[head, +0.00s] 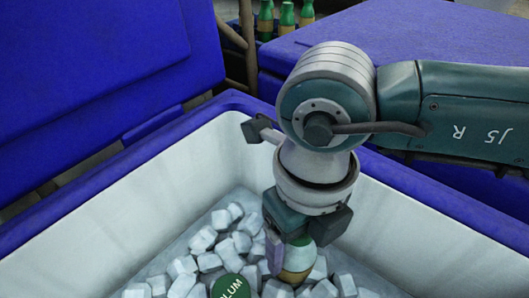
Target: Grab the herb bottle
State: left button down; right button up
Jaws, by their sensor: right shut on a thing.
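My right gripper (284,256) points down into a white-lined blue cooler (85,220), low among the ice. It is shut on a rounded thing with a pale top and a tan-gold lower band, which I take to be the herb bottle (299,262). No label on it can be read, and the gripper hides part of it. One light purple-grey finger shows on its left side; the other finger is hidden. My left gripper is not in view.
White ice cubes (208,262) cover the cooler floor. A dark green round cap (231,287), lettered "LUM" where visible, lies at the bottom edge, left of the gripper. The cooler walls stand around it. Green bottles (287,14) stand behind, beyond a blue lid (440,45).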

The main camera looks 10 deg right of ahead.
grip_shut()
dwell(0.6)
